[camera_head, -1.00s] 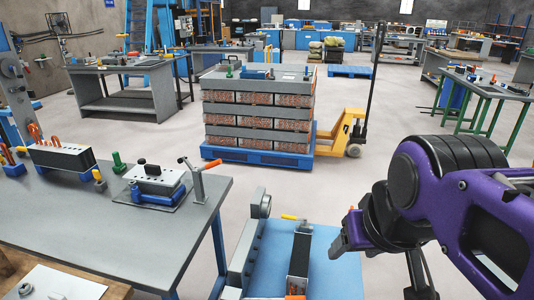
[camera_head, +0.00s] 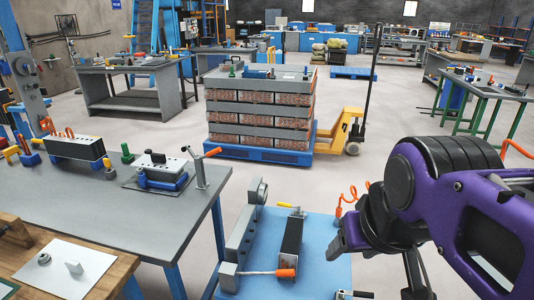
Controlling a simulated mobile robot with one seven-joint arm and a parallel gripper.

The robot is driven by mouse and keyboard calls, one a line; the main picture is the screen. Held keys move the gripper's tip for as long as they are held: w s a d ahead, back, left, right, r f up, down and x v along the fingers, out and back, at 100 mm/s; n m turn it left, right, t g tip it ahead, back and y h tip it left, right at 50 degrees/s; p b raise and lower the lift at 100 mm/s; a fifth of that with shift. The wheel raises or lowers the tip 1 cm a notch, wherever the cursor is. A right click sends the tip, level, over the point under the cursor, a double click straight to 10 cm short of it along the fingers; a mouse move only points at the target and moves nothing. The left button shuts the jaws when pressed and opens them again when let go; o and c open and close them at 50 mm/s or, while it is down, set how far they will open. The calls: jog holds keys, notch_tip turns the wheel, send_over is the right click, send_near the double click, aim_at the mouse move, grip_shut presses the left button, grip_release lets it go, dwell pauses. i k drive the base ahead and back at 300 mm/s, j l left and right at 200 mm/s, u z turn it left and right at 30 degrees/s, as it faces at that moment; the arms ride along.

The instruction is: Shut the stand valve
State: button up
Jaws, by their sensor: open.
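An upright grey post with an orange-tipped lever (camera_head: 201,168) stands at the right end of the grey bench. The lever slants up to the right. It may be the stand valve, but I cannot tell for sure. Another orange-handled lever (camera_head: 284,273) lies nearly level across the front of a fixture on the blue-topped table. My gripper (camera_head: 345,240) hangs over the right part of that blue table, open and empty, to the right of the fixture and apart from both levers. My purple arm hides what is behind it.
The grey bench (camera_head: 110,218) fills the left, with a wooden table (camera_head: 95,238) in front. The blue-topped table (camera_head: 325,262) bears a grey fixture (camera_head: 240,238) and a black block (camera_head: 291,240). An orange coiled hose (camera_head: 350,195) shows behind my gripper. Open floor lies beyond, around a loaded pallet (camera_head: 260,151).

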aim_at(284, 205)
jog(key=z, duration=0.8)
jog(key=l+z, duration=0.2)
jog(key=i+l+z, duration=0.25)
jog(key=l, duration=0.15)
jog(key=i+l, duration=0.15)
jog(key=l, duration=0.25)
jog(key=i+l+z, duration=0.15)
jog(key=l, duration=0.2)
jog(key=i+l, duration=0.25)
jog(key=i, duration=0.25)
jog(key=i+l, duration=0.2)
jog(key=i, duration=0.3)
jog(key=i+u, duration=0.3)
jog(key=i, duration=0.2)
jog(key=i+l+u, duration=0.1)
jog(key=i+u, duration=0.55)
jog(key=i, duration=0.3)
jog(key=i+l+u, duration=0.1)
jog(key=i+u, duration=0.15)
jog(key=i, duration=0.3)
jog(key=i+u, duration=0.35)
jog(key=i, duration=0.15)
jog(key=i+l+u, duration=0.1)
jog(key=i+u, duration=0.25)
jog(key=i, duration=0.15)
